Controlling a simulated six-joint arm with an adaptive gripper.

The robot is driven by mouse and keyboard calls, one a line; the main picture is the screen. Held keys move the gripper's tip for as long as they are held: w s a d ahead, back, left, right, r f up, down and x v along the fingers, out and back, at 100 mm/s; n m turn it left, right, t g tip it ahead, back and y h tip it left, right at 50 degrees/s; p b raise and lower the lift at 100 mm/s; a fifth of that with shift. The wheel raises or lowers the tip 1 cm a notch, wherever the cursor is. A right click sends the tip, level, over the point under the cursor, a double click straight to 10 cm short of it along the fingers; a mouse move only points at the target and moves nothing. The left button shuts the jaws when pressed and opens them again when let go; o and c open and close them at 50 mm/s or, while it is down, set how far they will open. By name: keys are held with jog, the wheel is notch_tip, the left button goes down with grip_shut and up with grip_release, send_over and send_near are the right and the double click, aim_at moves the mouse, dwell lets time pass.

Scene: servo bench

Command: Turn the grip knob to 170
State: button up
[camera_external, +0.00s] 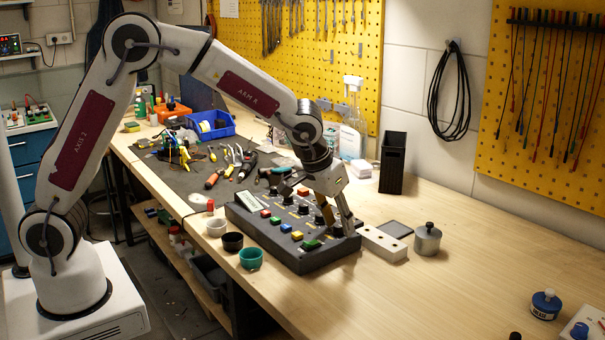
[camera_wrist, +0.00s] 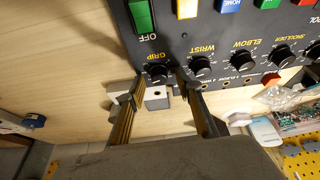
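The black control box (camera_external: 292,258) lies on the bench with a row of black knobs and coloured buttons. In the wrist view the grip knob (camera_wrist: 157,72), under the yellow GRIP label, is the leftmost knob. My gripper (camera_wrist: 161,82) is open, with one finger on each side of that knob. Gaps seem to show between the fingers and the knob; contact is not clear. The knob's pointer and scale are too small to read. In the outside view my gripper (camera_external: 340,222) points down at the box's right end, and its fingers partly hide the grip knob.
The wrist knob (camera_wrist: 200,67) is close beside my right finger in the wrist view. A green OFF button (camera_wrist: 142,17) is near the grip knob. A pale block (camera_external: 382,243) and a metal pot (camera_external: 427,239) stand right of the box. Small cups (camera_external: 251,258) stand in front. The right bench is mostly clear.

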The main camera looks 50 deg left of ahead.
grip_shut()
jog(key=shift+m+h, duration=0.4)
jog(key=shift+m, duration=0.5)
jog(key=shift+a+m+h, duration=0.1)
jog(key=shift+m+h, duration=0.4)
jog(key=shift+m, duration=0.8)
jog(key=shift+m+g+h, duration=0.5)
jog(key=shift+m+h, duration=0.1)
jog(key=shift+m, duration=1.7)
